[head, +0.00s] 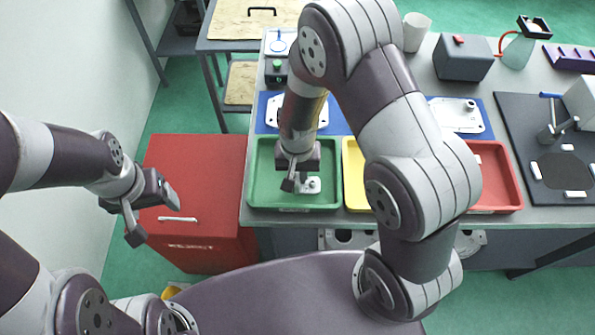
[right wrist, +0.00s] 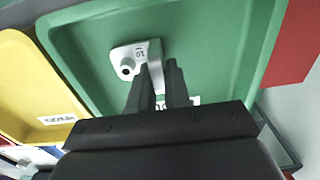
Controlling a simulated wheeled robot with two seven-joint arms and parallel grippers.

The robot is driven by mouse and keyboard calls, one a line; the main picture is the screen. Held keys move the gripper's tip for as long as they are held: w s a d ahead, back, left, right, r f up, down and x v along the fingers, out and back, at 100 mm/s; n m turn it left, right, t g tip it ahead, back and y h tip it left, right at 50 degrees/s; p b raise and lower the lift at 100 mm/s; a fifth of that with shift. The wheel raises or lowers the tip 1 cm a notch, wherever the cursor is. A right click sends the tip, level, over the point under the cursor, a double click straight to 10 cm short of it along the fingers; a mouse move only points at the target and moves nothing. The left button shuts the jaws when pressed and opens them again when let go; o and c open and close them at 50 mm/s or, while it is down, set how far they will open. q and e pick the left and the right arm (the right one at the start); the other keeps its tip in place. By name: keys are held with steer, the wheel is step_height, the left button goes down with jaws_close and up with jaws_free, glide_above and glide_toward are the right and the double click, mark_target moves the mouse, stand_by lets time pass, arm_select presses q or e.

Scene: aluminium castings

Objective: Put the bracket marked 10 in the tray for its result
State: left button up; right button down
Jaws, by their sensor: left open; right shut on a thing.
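My right gripper (right wrist: 163,80) is shut on the bracket's upright part, inside the green tray. The tray's label is partly hidden by the gripper. My left gripper (head: 153,217) is open and empty, above the red reject bin (head: 210,150).
The yellow tray (head: 352,185) is right of the green one, and a red tray (head: 505,180) is further right, partly behind my right arm. Blue mats with pale castings (head: 459,115) lie behind the trays. A black mat with a fixture (head: 556,130) is at the right.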

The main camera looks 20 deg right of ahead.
mark_target(298, 173)
steer(key=c, duration=1.1)
jaws_free()
steer(key=shift+w+f, duration=0.1)
step_height(298, 173, up, 12)
steer(key=s+d+r+n+t, duration=0.1)
steer(key=s+d+n, duration=0.2)
steer(key=s+d, duration=0.3)
steer(key=shift+s+d+r, duration=0.15)
steer(key=shift+s+d, duration=0.25)
steer(key=shift+d, duration=0.15)
